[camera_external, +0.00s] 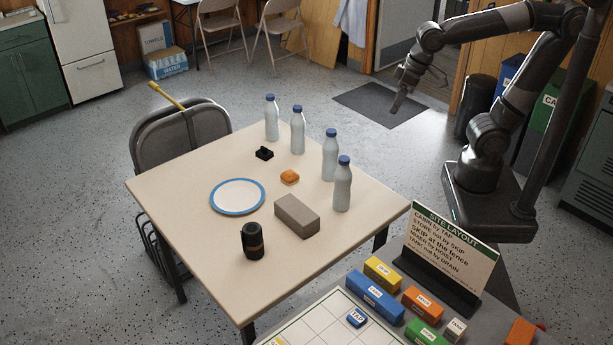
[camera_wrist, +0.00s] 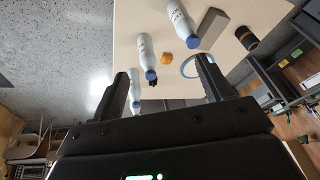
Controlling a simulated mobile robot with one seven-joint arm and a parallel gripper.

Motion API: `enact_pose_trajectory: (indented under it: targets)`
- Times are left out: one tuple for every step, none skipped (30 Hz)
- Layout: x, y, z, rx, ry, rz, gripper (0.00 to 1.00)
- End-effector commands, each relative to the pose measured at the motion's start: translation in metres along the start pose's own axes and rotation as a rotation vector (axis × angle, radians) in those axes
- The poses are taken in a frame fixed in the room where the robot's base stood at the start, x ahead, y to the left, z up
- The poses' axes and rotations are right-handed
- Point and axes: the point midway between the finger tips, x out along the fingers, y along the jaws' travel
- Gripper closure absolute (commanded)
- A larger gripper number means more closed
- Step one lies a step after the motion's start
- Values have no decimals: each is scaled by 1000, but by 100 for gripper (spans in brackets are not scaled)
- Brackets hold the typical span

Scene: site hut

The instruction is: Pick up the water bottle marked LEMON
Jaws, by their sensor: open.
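Several pale water bottles with blue caps stand upright on the table: one at the back (camera_external: 271,120), one beside it (camera_external: 297,133), and two on the right side, a farther (camera_external: 330,158) and a nearer one (camera_external: 343,187). No label reads in the external view. The wrist view shows three bottles, at upper right (camera_wrist: 181,22), in the middle (camera_wrist: 146,52) and lower left (camera_wrist: 135,88); small dark marks on them are too small to read, so I cannot tell which is LEMON. My gripper (camera_external: 399,98) is open, empty, apart from the bottles, in the air right of the table; its fingers (camera_wrist: 162,85) frame the wrist view.
On the table (camera_external: 190,282) are a blue-rimmed plate (camera_external: 238,196), a grey block (camera_external: 297,215), a dark canister (camera_external: 253,241), an orange item (camera_external: 290,177) and a small black object (camera_external: 264,153). A folding chair (camera_external: 180,135) stands at the left. A sign (camera_external: 450,250) and coloured blocks sit in front.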

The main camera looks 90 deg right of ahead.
Motion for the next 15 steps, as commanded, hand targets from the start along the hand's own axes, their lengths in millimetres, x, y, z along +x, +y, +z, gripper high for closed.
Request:
enact_pose_trajectory:
  targets:
    - [9,-6,-10,38,-31,8,28]
    - [13,-10,-16,64,-45,12,28]
    - [19,-14,-23,99,-65,19,28]
    - [24,-17,-28,125,-79,24,28]
    - [29,-21,-33,150,-93,30,28]
    - [36,-26,-40,185,-111,39,28]
    - [42,-29,-45,211,-124,46,28]
    - [48,-32,-49,236,-138,54,28]
    - [56,-37,-55,270,-155,64,28]
    - [62,-41,-60,295,-168,73,28]
    - [69,-45,-64,320,-181,82,28]
    - [78,-49,-69,353,-197,95,28]
    - [85,-53,-72,378,-209,106,28]
    - [91,-56,-76,402,-219,115,28]
    - [100,-60,-80,431,-232,128,28]
